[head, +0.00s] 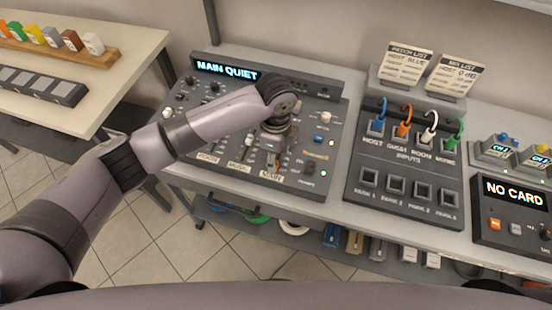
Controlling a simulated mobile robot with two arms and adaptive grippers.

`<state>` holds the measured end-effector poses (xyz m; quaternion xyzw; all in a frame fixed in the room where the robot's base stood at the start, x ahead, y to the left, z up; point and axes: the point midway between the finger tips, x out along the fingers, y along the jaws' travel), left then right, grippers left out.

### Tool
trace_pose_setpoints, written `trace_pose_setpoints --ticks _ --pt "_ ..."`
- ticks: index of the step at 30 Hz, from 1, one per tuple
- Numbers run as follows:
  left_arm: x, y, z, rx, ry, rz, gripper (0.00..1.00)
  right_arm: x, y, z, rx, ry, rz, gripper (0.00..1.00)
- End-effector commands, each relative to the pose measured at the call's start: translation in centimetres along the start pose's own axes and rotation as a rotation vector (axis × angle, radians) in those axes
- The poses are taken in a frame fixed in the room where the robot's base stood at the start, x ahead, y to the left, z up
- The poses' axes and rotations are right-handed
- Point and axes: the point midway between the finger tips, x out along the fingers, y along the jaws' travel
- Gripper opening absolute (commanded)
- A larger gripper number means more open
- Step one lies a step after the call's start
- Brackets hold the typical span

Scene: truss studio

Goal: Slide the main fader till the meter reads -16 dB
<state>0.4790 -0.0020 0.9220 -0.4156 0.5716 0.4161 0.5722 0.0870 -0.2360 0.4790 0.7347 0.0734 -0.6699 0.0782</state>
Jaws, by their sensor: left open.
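The mixing console (190,125) stands on the bench, and its display (226,70) reads "MAIN QUIET". No dB number can be read there. Along the console's front edge are fader labels, the rightmost (271,175) seeming to read "MAIN". My left gripper (272,148) points down over the main fader's slot, just behind that label. It is open, but its fingers are small and partly hidden by the wrist. The main fader's cap is mostly hidden under it, so I cannot tell whether they touch. My right gripper is out of view.
Right of the console is a patch panel (400,178) with coloured cables and two note cards behind it. Further right is a unit reading "NO CARD" (514,192). White knobs (325,117) and small switches stand beside my gripper. A side table (120,60) is at left.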

Motion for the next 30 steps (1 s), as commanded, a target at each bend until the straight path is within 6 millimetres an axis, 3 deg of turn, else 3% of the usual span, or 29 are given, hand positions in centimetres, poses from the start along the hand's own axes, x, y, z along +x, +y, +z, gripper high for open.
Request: trace_pose_setpoints --ticks 7,17,30 --pt "2.8 0.0 0.0 0.0 0.0 0.0 0.45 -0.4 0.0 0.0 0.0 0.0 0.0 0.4" --pt "3.3 0.0 0.0 0.001 0.0 -0.001 0.45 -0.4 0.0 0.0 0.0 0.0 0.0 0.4" --pt "3.2 0.0 -0.1 0.001 0.001 -0.001 0.17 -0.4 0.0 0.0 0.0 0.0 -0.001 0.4"
